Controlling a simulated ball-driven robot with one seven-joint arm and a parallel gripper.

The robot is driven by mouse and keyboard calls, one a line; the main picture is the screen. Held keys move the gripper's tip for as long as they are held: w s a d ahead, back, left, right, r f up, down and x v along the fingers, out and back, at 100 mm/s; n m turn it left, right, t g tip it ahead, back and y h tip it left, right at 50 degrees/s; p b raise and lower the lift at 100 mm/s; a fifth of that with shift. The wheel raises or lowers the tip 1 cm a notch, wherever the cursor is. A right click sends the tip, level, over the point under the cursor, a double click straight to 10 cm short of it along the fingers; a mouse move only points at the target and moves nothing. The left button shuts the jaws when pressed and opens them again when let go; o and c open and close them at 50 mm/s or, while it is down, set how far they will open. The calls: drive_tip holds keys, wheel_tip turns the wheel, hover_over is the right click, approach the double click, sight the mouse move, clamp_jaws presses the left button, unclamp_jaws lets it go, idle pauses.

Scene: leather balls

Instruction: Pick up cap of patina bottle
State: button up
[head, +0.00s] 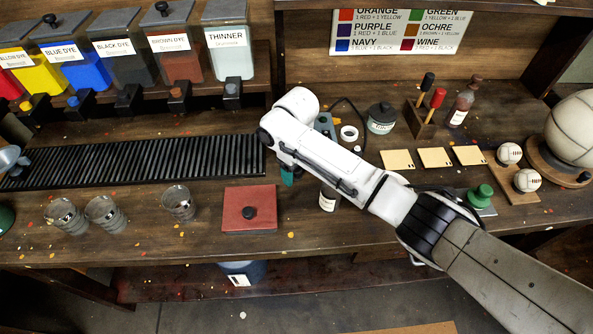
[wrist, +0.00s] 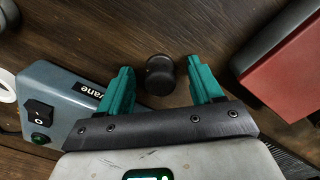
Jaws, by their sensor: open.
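A small bottle with a white label (head: 327,200) stands on the bench, partly hidden behind my arm in the head view. Its label is too small to read, so I cannot confirm it is the patina bottle. In the wrist view, a round black cap (wrist: 160,75) shows, seemingly on this bottle, seen nearly from above. My gripper (wrist: 166,82) has two teal fingers, open and empty, with the cap between and slightly beyond the tips. I cannot tell if a finger touches it. In the head view, a bit of teal finger (head: 287,176) shows below my wrist.
A grey-blue device (wrist: 62,100) is close on the other side. Glasses (head: 179,204) and a black ribbed mat (head: 140,160) lie left.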

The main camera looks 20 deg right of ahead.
drive_tip(key=shift+c, duration=0.4)
drive_tip(key=c, duration=1)
drive_tip(key=shift+r, duration=0.15)
drive_tip(key=shift+c, duration=0.2)
